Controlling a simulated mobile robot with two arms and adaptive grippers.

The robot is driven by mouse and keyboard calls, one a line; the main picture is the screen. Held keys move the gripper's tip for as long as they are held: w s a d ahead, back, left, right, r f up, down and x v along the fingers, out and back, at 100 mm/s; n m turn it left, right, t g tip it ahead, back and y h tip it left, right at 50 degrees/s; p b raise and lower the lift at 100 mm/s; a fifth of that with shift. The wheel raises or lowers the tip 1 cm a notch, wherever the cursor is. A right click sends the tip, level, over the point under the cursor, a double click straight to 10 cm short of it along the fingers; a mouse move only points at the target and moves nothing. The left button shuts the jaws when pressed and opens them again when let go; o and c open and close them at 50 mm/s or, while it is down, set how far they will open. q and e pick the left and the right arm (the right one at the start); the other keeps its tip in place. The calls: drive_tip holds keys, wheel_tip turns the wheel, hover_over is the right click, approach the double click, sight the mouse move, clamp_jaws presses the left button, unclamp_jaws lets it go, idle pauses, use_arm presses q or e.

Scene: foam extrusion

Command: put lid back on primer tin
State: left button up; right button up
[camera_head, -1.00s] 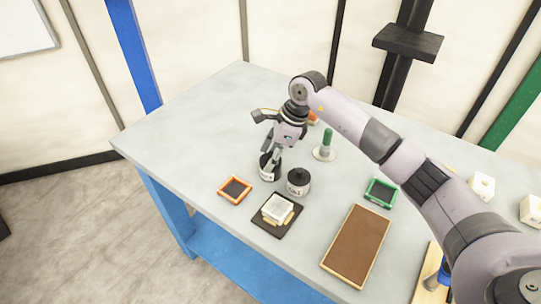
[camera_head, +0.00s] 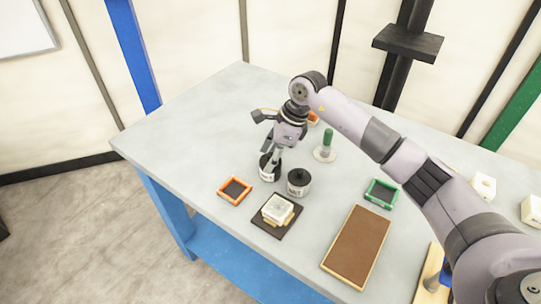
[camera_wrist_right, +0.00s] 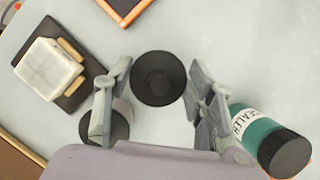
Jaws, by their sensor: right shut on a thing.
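My right gripper (camera_head: 271,162) points down over a white tin (camera_head: 267,177) with a dark top, left of the table's middle. In the right wrist view its fingers (camera_wrist_right: 159,82) are on either side of a round black lid (camera_wrist_right: 158,78) with a hexagonal centre, and they are shut on it. The lid is at the tin's mouth; I cannot tell whether it is seated, and it hides the tin in the wrist view. A second tin (camera_head: 299,186) with a black lid stands close on the right. My left gripper is not in view.
A dark tray (camera_head: 284,230) with a pale block and an orange frame (camera_head: 234,190) lie in front. A teal labelled cylinder (camera_wrist_right: 262,138) is close beside the right finger. A green-handled tool (camera_head: 326,146), a green frame (camera_head: 381,193) and a brown board (camera_head: 357,246) are to the right.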

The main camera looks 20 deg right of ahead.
drive_tip(key=shift+f+b, duration=0.15)
drive_tip(key=shift+b, duration=0.45)
idle(0.9)
idle(0.3)
drive_tip(key=o, duration=1)
drive_tip(key=shift+c, duration=0.2)
drive_tip(key=o, duration=0.5)
drive_tip(key=shift+r+p, duration=1.7)
drive_tip(key=shift+r, duration=1.85)
